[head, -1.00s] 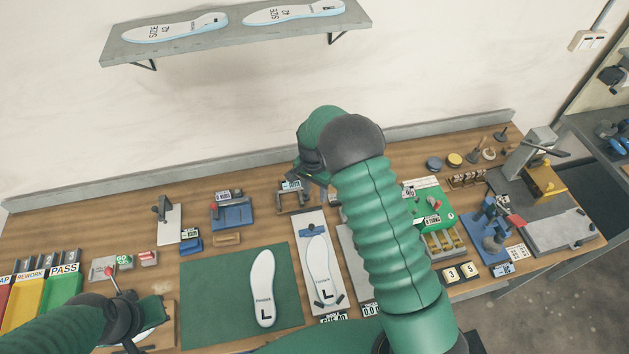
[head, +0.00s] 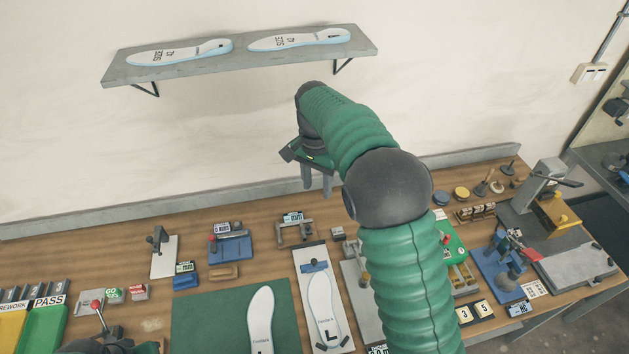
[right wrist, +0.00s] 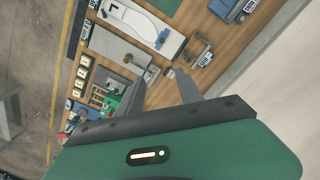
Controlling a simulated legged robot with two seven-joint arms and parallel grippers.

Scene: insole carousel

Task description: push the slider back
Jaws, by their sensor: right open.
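A blue slider (head: 314,267) sits across a white gauge board (head: 311,255), at the far end of a white insole (head: 324,305) marked L. In the right wrist view the slider (right wrist: 161,39) shows near the end of the board (right wrist: 175,46). My right gripper (head: 317,180) hangs above the back of the bench, fingers down, apart and empty. The right wrist view shows its two fingers (right wrist: 160,88) spread, touching nothing. My left gripper is only partly in view at the bottom left edge; its fingers are hidden.
A grey clamp-like gauge (head: 295,230) with a mm display stands just behind the board. A blue fixture (head: 232,248) is to the left, a green mat (head: 210,315) in front of it. A wall shelf (head: 240,62) holds two insoles. My right forearm hides part of the bench.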

